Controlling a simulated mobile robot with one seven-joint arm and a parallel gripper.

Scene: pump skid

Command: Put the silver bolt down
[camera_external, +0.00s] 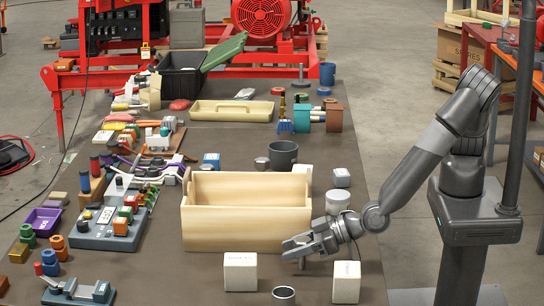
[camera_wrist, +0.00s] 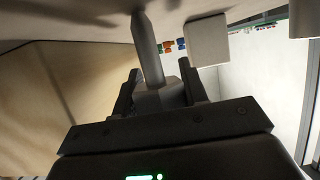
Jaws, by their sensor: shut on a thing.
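My gripper (camera_external: 298,246) is low over the table, just in front of the right end of the pale wooden tote (camera_external: 245,232). In the wrist view my gripper (camera_wrist: 158,88) is shut on the silver bolt (camera_wrist: 148,50). The bolt's grey shank sticks out past the fingers, and its wider end sits between them. I cannot tell whether the bolt touches the table.
White blocks stand in front of my gripper, one to the left (camera_external: 240,273) and one to the right (camera_external: 346,283), with a grey cup (camera_external: 284,296) between them. A white jar (camera_external: 338,201) stands behind the wrist. Bare table lies between tote and blocks.

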